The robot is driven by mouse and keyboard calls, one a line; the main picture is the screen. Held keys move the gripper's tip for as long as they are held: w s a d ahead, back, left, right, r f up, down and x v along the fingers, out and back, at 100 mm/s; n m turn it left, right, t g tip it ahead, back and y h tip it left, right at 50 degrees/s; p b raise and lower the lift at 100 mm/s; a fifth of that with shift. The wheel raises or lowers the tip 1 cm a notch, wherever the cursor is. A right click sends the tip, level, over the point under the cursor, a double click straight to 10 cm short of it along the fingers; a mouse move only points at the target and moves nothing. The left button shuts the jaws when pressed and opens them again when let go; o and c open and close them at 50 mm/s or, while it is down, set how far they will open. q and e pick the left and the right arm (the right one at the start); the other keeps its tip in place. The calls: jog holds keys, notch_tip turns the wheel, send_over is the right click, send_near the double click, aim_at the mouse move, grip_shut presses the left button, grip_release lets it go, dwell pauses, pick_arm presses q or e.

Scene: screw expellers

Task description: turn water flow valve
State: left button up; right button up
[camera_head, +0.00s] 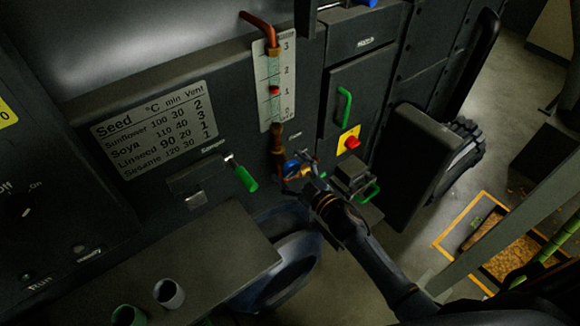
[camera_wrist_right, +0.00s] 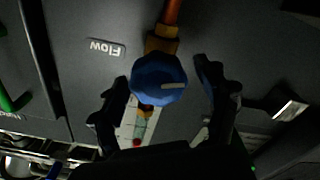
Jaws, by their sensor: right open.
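The water flow valve is a round blue knob with a white line on its face, and it shows large in the right wrist view (camera_wrist_right: 158,80). A "Flow" label (camera_wrist_right: 106,47) is beside it, upside down in that view. In the head view the blue knob (camera_head: 291,167) is small and partly hidden by my gripper. My right gripper (camera_head: 304,168) is at the knob. In the wrist view its dark fingers stand open, one on each side of the knob. I cannot tell whether they touch it. My left gripper is not in view.
A scale with a red marker (camera_head: 275,90) stands above the valve on a copper pipe (camera_head: 258,25). Near it are a green-handled lever (camera_head: 245,178), a red knob on a yellow plate (camera_head: 351,142) and a green door handle (camera_head: 344,105). A ledge (camera_head: 215,255) with cups is at lower left.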

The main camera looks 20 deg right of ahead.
jog(key=c, duration=1.2)
jog(key=shift+f+n+b, duration=0.15)
jog(key=shift+n+b, duration=0.4)
jog(key=shift+n, duration=1.65)
jog(key=o, duration=1.2)
